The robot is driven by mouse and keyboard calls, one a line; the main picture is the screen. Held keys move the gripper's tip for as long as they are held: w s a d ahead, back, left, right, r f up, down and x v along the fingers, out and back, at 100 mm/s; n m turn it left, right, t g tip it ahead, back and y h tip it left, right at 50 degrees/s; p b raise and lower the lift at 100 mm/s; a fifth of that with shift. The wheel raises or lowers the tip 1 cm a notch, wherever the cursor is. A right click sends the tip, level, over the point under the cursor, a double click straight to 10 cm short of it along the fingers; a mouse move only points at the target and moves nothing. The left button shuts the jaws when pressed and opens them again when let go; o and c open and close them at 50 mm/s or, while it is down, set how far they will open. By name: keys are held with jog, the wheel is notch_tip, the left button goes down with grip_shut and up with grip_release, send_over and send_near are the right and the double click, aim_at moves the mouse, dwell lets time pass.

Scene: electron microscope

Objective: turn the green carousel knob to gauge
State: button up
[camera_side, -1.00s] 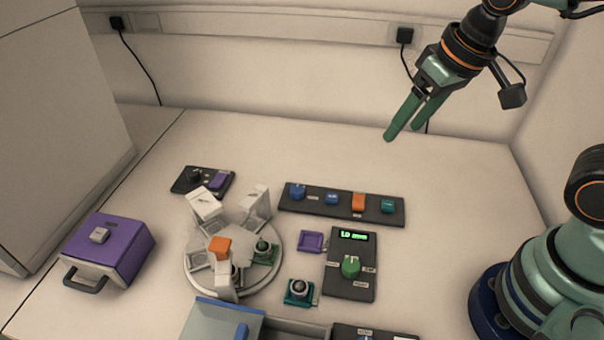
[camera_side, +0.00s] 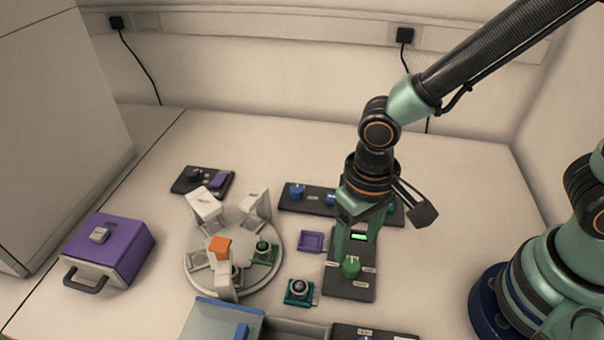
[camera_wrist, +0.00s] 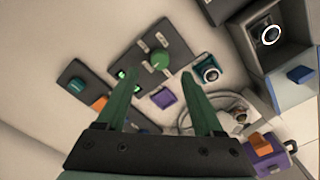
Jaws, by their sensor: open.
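The green carousel knob (camera_side: 350,267) stands on a dark panel (camera_side: 347,290) with small white labels around it and a lit green display (camera_side: 358,236). In the wrist view the green knob (camera_wrist: 160,60) sits beyond my fingertips, between their lines. My gripper (camera_side: 352,245) points down over the panel, just behind the knob in the side view. Its two green fingers are spread apart with nothing between them in the wrist view (camera_wrist: 162,85). The fingers partly hide the panel's upper part, and the label text is too small to read.
A round carousel (camera_side: 268,277) with white holders stands left of the panel. A purple tray (camera_side: 311,241) and a teal holder (camera_side: 299,292) lie between them. A dark strip with knobs (camera_side: 310,203) lies behind, and a purple box (camera_side: 110,248) stands far left.

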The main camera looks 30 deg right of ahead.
aim_at(352, 265)
jog(key=shift+f, duration=3.1)
grip_shut()
